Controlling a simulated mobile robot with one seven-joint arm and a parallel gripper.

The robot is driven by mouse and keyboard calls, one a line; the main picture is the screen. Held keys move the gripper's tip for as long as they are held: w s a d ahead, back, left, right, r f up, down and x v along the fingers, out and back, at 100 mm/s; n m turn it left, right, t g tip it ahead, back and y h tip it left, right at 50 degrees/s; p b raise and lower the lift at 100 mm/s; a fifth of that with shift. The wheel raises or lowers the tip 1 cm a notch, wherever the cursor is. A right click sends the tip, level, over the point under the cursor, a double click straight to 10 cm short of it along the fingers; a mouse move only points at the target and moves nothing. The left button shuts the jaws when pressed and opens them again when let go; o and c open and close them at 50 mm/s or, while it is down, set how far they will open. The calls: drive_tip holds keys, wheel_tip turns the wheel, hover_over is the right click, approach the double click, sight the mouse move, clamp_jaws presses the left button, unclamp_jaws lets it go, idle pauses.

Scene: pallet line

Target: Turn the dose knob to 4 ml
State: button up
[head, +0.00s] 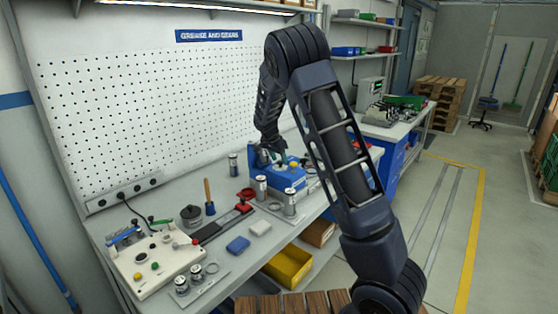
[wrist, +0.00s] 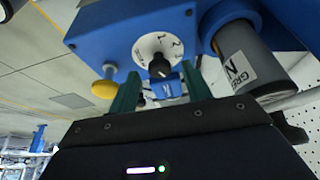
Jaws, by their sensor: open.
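The blue dosing machine (head: 290,178) stands on the workbench; it also fills the top of the wrist view (wrist: 110,25). Its black dose knob (wrist: 160,66) sits on a white dial (wrist: 152,44) with dark numerals, of which a 2 seems readable. The setting the knob points to cannot be told. My gripper (wrist: 160,76) is open, its two green fingers to either side of the knob and slightly short of it or level with it; contact cannot be told. In the head view my gripper (head: 272,152) is at the machine, and the knob is hidden.
A yellow button (wrist: 105,89) and a grey grease cylinder (wrist: 245,60) flank the dial closely. Metal cans (head: 261,189) stand before the machine.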

drive_tip(key=v, duration=1)
drive_tip(key=shift+d, duration=0.15)
